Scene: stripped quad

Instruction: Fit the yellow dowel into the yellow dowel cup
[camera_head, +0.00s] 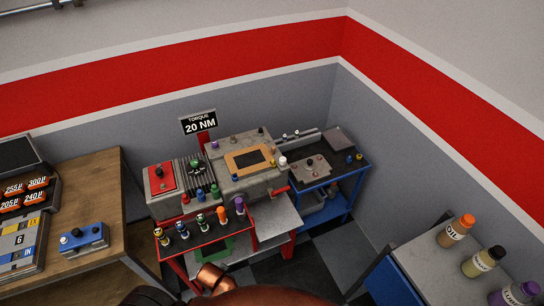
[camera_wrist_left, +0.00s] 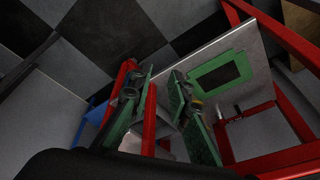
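A row of small coloured pieces stands along the red-framed stand's front edge in the head view. The leftmost is a small dark piece with a yellow top (camera_head: 160,236), which may be the yellow dowel or its cup; I cannot tell which. Another small yellow piece (camera_head: 272,163) shows on the grey machine's right side. In the left wrist view my left gripper (camera_wrist_left: 162,76) has its two green-padded fingers apart, with no object visible between them. A red frame post shows beyond the gap. My left gripper cannot be made out in the head view. My right gripper is in neither view.
The grey machine block (camera_head: 230,180) fills the stand's back. A blue cart (camera_head: 325,190) stands to its right, and a wooden bench (camera_head: 95,190) to its left. Bottles (camera_head: 482,262) stand on a cabinet at right. A green frame (camera_wrist_left: 220,75) lies on a grey panel.

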